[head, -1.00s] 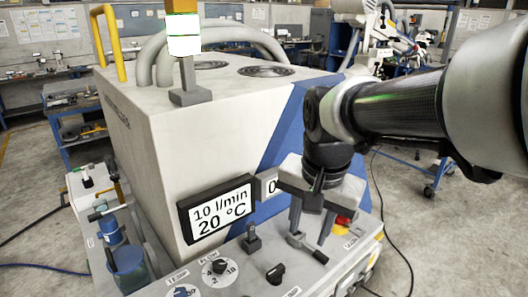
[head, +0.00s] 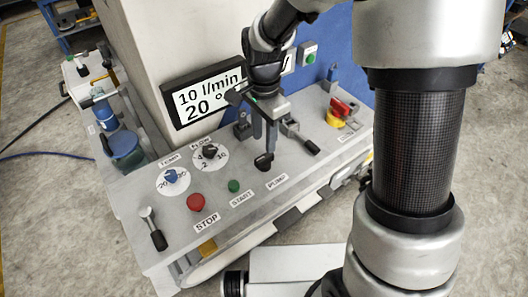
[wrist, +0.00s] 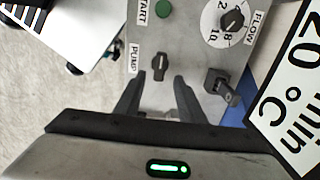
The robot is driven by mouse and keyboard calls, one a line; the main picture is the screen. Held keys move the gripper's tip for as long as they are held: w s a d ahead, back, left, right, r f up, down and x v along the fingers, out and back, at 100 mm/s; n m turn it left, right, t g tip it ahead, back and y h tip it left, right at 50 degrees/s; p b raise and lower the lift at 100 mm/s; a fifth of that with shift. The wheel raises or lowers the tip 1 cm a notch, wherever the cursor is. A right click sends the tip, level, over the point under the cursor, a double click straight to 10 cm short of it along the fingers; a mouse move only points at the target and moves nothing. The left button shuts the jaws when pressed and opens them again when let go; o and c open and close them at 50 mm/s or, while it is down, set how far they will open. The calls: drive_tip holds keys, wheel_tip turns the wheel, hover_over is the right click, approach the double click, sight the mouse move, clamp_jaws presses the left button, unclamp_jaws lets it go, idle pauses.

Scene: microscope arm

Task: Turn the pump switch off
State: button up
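Whether a fingertip touches the knob cannot be told.
Near the knob are a green START button (head: 234,186), a red STOP button (head: 196,202) and the FLOW dial (head: 209,152). Levers (head: 297,135) and a red-yellow switch (head: 338,112) stand to the right. The display (head: 207,92) rises behind.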

sight(264, 156)
wheel_tip(264, 156, down, 8)
drive_tip(key=shift+r, duration=0.15)
clamp_jaws()
